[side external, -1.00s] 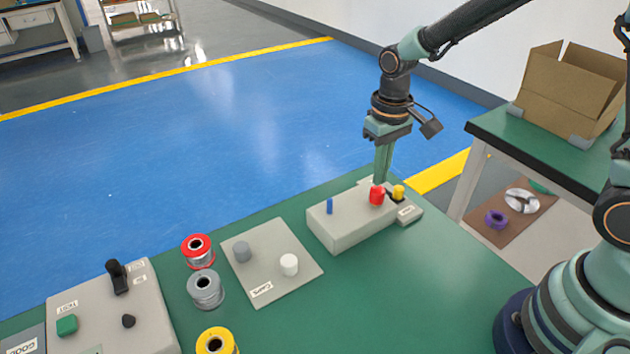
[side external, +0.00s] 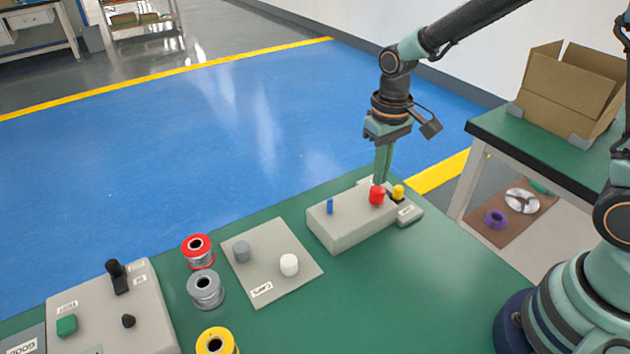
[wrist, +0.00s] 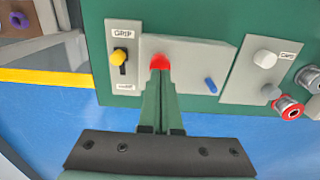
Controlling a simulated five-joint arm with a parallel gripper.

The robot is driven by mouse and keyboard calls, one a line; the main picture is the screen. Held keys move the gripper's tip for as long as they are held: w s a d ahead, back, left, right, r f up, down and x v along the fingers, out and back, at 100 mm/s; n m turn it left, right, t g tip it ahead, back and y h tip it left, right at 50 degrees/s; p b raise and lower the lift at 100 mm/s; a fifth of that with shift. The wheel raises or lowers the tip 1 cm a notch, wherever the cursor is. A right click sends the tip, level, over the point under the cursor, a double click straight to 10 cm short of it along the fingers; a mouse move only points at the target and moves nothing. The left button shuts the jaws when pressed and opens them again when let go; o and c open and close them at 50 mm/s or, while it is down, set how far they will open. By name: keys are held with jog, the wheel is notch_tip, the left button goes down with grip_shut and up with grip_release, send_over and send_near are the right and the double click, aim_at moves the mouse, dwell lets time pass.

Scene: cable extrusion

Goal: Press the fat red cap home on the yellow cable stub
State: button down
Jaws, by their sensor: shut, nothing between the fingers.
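The fat red cap (side external: 376,196) stands on the top of the pale grey block (side external: 340,228), near its right end. It also shows in the wrist view (wrist: 160,62). The yellow cable stub cannot be seen; whatever is under the cap is hidden. My gripper (side external: 379,184) is shut and empty, pointing down with its fingertips at the top of the red cap. In the wrist view the closed fingertips (wrist: 160,73) overlap the cap's edge; I cannot tell how firmly they touch. A thin blue stub (side external: 330,206) stands upright on the block's left part.
A switch box with a yellow knob (side external: 398,192) stands close on the block's right. A caps plate (side external: 270,272) holds a grey cap (side external: 242,252) and a white cap (side external: 289,265). Red (side external: 198,250), grey (side external: 205,289) and yellow (side external: 216,342) spools stand left.

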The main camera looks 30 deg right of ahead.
jog(key=shift+f, duration=1.35)
dwell(1.1)
jog(key=shift+r, duration=3.6)
jog(key=shift+r, duration=0.1)
notch_tip(320, 180, up, 5)
jog(key=t, duration=0.2)
send_over(379, 190)
jog(key=s+d, duration=0.2)
jog(key=s, duration=0.1)
jog(key=s+d+r+t, duration=0.3)
jog(key=s+r, duration=0.1)
jog(key=s, duration=0.2)
jog(key=shift+r+t, duration=0.3)
jog(key=shift+r, duration=0.05)
